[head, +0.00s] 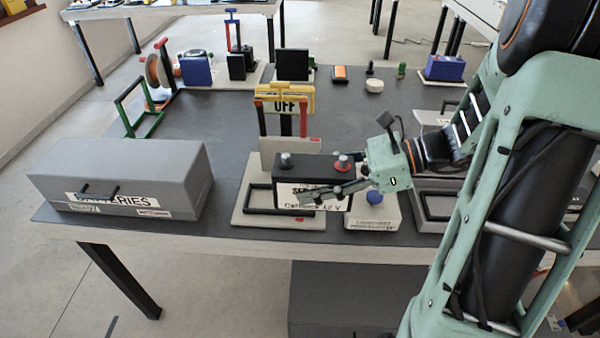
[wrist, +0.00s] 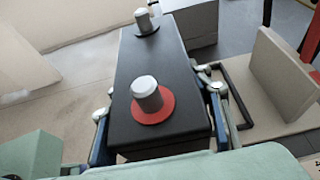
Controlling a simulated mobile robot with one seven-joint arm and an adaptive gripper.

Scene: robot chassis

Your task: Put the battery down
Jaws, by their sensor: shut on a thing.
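The battery (head: 318,166) is a black box with a white label, a plain grey terminal and one with a red ring. My gripper (head: 345,190) is shut on it near the red-ringed end, with a finger along each long side in the wrist view (wrist: 160,120). There the battery (wrist: 160,60) runs away from my gripper. In the head view the battery overlaps a beige base (head: 237,216) with a black rectangular frame (head: 258,210). The battery looks raised above the base, but the exact gap is hard to tell.
A grey box labelled BATTERIES (head: 130,175) stands at the left of the dark table. A yellow-handled OFF switch (head: 285,100) and upright plate rise just behind the battery. A pale block with a blue knob (head: 375,197) is close on the right. The table middle-left is clear.

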